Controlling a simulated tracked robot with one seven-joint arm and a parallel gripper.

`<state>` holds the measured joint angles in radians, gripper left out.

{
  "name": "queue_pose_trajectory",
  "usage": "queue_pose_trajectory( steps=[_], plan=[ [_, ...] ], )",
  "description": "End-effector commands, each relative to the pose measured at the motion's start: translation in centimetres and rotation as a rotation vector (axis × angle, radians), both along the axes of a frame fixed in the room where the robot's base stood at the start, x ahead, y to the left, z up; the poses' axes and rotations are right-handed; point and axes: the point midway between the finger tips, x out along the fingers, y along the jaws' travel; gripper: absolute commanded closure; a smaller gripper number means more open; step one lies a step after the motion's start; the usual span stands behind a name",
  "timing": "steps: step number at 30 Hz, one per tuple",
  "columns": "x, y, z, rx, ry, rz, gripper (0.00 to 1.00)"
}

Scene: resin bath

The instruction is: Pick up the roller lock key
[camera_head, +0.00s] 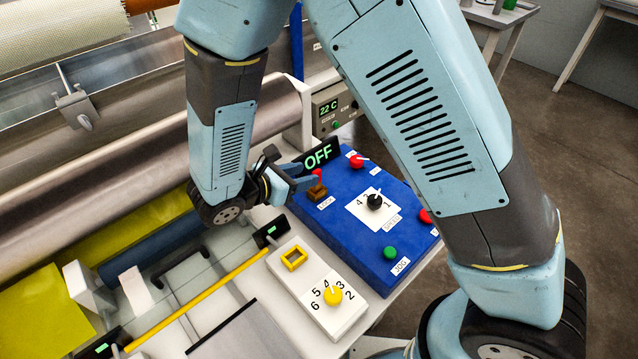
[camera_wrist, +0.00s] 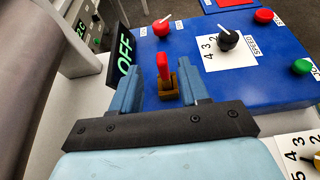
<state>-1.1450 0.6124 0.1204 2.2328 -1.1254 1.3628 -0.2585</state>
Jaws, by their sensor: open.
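A small red key (camera_head: 317,175) stands upright in a brown lock block (camera_head: 317,191) on the blue control panel (camera_head: 350,255), beside a small label. I take it for the roller lock key; it also shows in the wrist view (camera_wrist: 164,61). My gripper (camera_head: 300,178) reaches in from the left, just above the panel. In the wrist view, my gripper (camera_wrist: 160,75) is open, with one blue finger on each side of the key and gaps between. The lower part of the lock block is partly hidden there.
A black OFF display (camera_head: 318,155) stands close behind the fingers. A red switch (camera_head: 356,161), a black speed dial (camera_head: 374,202) and a green jog button (camera_head: 390,253) are on the panel. A yellow dial (camera_head: 333,296) is in front. A large roller (camera_head: 100,190) lies left.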

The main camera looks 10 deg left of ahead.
Motion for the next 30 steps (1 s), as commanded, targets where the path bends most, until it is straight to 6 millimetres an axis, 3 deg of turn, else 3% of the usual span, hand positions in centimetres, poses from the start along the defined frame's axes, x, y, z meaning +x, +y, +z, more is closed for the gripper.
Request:
queue_pose_trajectory(
  steps=[11, 21, 29, 30],
  plan=[
    [1.6, -1.6, -0.9, -0.001, 0.0, -0.002, 0.55],
    [4.5, -4.2, -2.4, 0.0, 0.0, -0.003, 0.55],
    [4.8, -4.4, -2.5, 0.001, 0.0, -0.001, 0.55],
    [4.7, -4.4, -2.5, 0.001, 0.0, -0.001, 0.59]
  ],
)
